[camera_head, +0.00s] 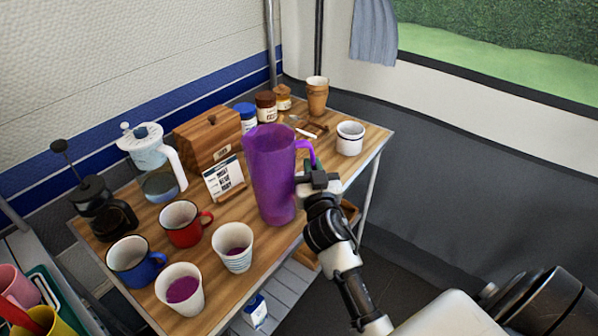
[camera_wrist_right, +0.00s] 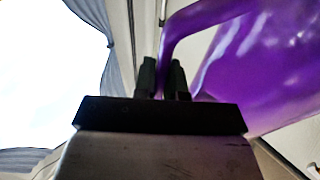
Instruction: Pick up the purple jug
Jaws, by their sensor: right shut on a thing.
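The purple jug (camera_head: 271,178) is tall and translucent and stands upright, with its handle toward the right. Whether its base touches the wooden table or is a little above it, I cannot tell. My right gripper (camera_head: 314,168) is at the jug's handle and shut on it. In the right wrist view the two dark fingers (camera_wrist_right: 162,80) close around the lower part of the handle, and the jug's purple body (camera_wrist_right: 262,70) fills the upper right. My left gripper is not in view.
A wooden box (camera_head: 207,140), small sign (camera_head: 225,181) and jars (camera_head: 266,106) are behind. A white mug (camera_head: 350,139) stands right.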

